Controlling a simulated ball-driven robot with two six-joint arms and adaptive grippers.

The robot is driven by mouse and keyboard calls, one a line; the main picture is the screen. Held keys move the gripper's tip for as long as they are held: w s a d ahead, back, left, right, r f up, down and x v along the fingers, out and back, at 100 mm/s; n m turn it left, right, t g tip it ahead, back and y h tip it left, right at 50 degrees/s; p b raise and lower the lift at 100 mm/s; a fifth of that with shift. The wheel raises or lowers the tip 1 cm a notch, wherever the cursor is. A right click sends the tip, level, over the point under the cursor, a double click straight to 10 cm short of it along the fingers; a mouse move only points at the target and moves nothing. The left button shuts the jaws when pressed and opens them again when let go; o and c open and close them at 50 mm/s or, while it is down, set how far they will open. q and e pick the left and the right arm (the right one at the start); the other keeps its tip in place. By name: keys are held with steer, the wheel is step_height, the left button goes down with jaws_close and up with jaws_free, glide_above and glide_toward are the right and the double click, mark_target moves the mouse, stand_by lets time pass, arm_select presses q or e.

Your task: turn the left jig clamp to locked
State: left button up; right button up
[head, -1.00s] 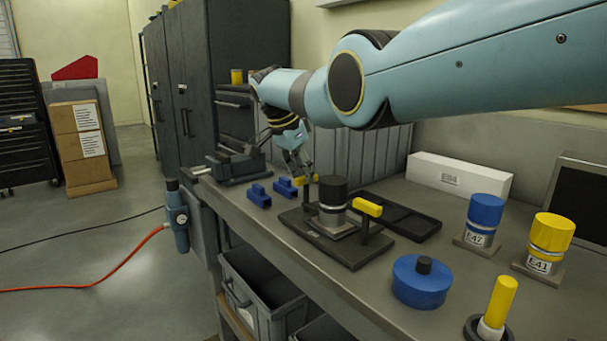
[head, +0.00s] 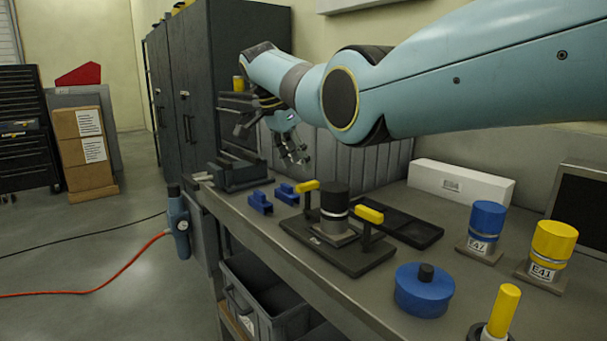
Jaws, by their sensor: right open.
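The dark jig plate (head: 345,257) sits on the bench with a black cylinder with a pale band (head: 334,200) upright at its middle. The left jig clamp (head: 307,187) is a dark post with a yellow handle at the plate's left; the handle lies level, roughly across the view. The right jig clamp (head: 369,215) has a similar yellow handle, angled down to the right. My right gripper (head: 298,158) hangs above and behind the left clamp, open, empty and apart from it. My left gripper is out of view.
Blue blocks (head: 260,202) lie left of the jig, and a dark tray (head: 411,226) behind it. To the right are a blue round part (head: 424,292), a blue cylinder (head: 486,222), a yellow cylinder (head: 552,246) and a yellow-handled tool (head: 503,310). A white box (head: 462,182) stands behind.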

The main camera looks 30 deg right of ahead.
steer(key=v, duration=0.6)
steer(key=shift+f, duration=0.1)
stand_by(0.3)
